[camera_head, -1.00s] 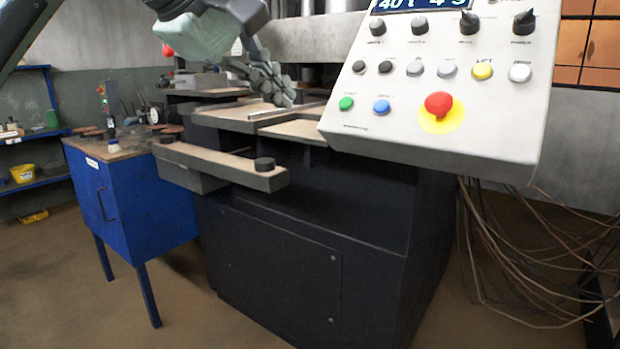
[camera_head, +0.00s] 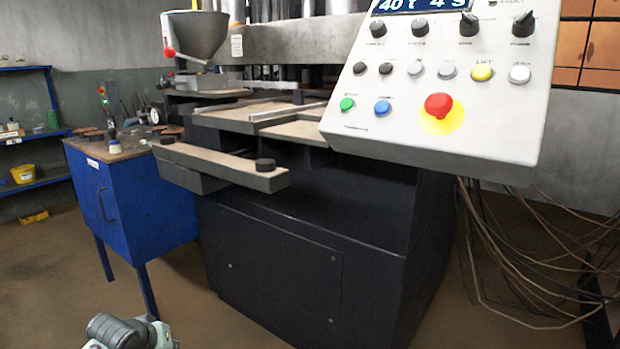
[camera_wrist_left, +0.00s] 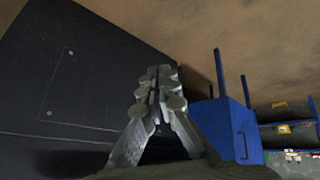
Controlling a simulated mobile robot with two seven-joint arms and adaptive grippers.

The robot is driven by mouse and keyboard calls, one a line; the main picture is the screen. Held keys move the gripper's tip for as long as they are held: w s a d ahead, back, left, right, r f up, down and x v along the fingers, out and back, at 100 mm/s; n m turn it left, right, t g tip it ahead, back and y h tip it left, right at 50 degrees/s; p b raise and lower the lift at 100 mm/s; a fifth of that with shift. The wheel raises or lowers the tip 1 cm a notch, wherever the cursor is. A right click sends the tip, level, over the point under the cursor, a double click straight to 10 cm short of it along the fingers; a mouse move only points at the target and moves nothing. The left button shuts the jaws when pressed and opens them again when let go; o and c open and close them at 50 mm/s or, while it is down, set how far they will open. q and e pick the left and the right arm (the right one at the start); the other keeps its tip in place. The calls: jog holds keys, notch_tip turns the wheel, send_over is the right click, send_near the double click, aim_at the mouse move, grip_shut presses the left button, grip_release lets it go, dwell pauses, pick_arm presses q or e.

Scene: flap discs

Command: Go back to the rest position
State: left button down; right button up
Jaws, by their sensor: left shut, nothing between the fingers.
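My left gripper (camera_wrist_left: 160,88) shows in the left wrist view with its fingers together and nothing between them. It is clear of the dark press body (camera_wrist_left: 70,70) and the blue cabinet (camera_wrist_left: 222,130), which appears upside down there with its legs pointing up. In the head view, a grey piece of my arm (camera_head: 130,332) shows at the bottom left edge, low in front of the press (camera_head: 290,260). The gripper's fingers cannot be made out in that view. My right gripper is in neither view.
The control panel (camera_head: 425,125) with its red button (camera_head: 438,105) juts out at the right. The blue cabinet (camera_head: 150,215) stands left. Loose cables (camera_head: 520,260) hang at right. Floor is open front left.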

pick_arm(q)
jog(key=s+a+f+m+g+y, duration=0.1)
jog(key=s+a+f+m+y, duration=0.15)
jog(key=s+a+f, duration=0.55)
jog(key=s+a+f+m+g+y, duration=0.1)
jog(key=s+a+f+m+g, duration=0.25)
jog(key=s, duration=0.75)
jog(key=s+a+f+m+t+y, duration=0.1)
jog(key=s+a+f+m, duration=0.1)
jog(key=s+a+f, duration=0.6)
jog(key=s+d+f+n+h, duration=0.1)
jog(key=d+f, duration=0.2)
jog(key=d, duration=0.8)
jog(key=s+d+f+n+h, duration=0.1)
jog(key=s+d+f+h, duration=0.1)
jog(key=d, duration=0.9)
jog(key=shift+s+d+f+g, duration=0.25)
jog(key=shift+d+f+g, duration=0.1)
jog(key=shift+f, duration=0.4)
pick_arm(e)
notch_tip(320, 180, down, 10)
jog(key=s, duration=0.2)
pick_arm(q)
jog(key=shift+h, duration=0.25)
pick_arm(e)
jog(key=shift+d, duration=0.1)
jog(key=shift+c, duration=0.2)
